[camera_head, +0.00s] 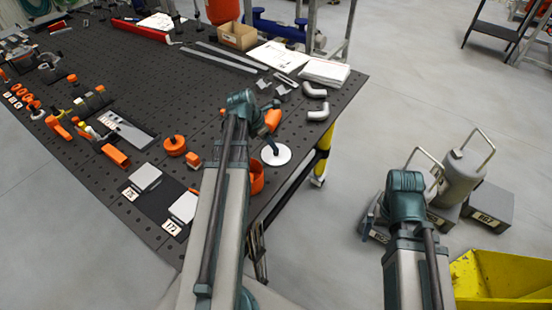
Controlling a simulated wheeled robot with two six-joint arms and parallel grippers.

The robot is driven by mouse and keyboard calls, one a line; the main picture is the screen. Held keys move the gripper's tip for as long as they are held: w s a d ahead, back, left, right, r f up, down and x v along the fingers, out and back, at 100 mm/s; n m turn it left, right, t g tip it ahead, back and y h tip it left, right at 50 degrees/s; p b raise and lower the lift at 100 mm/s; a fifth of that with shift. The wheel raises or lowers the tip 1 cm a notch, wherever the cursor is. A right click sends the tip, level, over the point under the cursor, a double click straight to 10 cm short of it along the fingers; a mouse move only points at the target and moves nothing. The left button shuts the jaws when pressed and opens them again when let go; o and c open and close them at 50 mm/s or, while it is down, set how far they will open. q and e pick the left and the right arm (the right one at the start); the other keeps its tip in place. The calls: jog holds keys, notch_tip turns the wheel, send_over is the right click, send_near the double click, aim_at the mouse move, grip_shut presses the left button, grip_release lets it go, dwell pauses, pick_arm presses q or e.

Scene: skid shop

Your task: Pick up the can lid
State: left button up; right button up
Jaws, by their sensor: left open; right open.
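A round white disc, which looks like the can lid (283,157), lies flat near the right edge of the dark perforated table (125,60). My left gripper (272,145) reaches over the table and points down at the disc's upper left part. It is open, and I cannot tell whether it touches the disc. My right gripper (369,226) is off the table to the right, low in front of the grey can, partly hidden by its own arm. It is open and appears empty.
An orange cup-like part (257,180) is close below the disc, partly behind my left arm. Grey pipe elbows (318,112) and papers (325,72) lie further back. A grey can (460,178), grey blocks (488,204) and a yellow bin (500,275) stand on the floor at right.

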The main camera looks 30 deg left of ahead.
pick_arm(q)
jog(key=shift+w+b+x, duration=0.2)
jog(key=shift+b+x, duration=2.2)
jog(key=shift+x, duration=0.2)
jog(key=shift+r, duration=0.15)
grip_shut()
